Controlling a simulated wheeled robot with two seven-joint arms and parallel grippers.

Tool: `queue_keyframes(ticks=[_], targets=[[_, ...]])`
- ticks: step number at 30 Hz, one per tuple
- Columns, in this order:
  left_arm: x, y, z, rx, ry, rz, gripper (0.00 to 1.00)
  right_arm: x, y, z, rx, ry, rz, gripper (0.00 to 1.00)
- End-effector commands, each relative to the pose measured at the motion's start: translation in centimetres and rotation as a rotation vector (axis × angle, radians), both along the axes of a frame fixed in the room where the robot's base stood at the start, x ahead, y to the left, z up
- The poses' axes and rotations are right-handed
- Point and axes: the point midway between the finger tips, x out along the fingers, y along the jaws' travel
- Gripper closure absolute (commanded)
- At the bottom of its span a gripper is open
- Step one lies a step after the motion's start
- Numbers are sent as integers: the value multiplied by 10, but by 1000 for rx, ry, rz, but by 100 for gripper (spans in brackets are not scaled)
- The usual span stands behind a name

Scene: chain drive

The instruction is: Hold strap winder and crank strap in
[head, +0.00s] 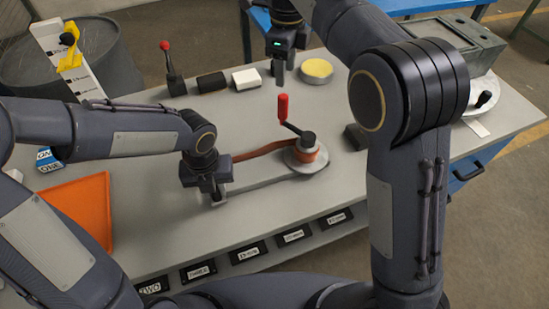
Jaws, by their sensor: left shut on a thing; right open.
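The strap winder has a flat grey base bar (255,182) on the bench and a round drum (306,160) at its right end. A reddish-brown strap (262,151) is partly wound on the drum and runs left behind my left gripper. A dark crank arm with an upright red handle (283,108) sits on top of the drum. My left gripper (217,197) is shut at the left end of the winder's base; its exact grip is partly hidden. My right gripper (281,80) is open, pointing down, above and apart from the red handle.
Behind the winder are a red-knobbed lever (172,75), a black block (211,82), a white block (246,79) and a yellow-topped round tin (316,70). An orange sheet (75,210) lies at left. Labelled bins (245,253) line the front edge.

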Motion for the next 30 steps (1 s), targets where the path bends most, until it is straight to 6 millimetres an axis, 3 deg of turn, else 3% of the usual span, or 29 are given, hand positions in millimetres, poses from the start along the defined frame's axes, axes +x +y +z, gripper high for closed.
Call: queue_keyframes(ticks=[11, 24, 30], targets=[[-2, 1, -1, 5, 4, -7, 100, -1, 3, -12, -1, 6, -119, 53], [-1, 1, -1, 5, 4, -7, 100, -1, 3, -94, -2, 7, -118, 53], [-1, 1, -1, 4, 4, -7, 100, -1, 3, -116, -2, 5, -117, 53]])
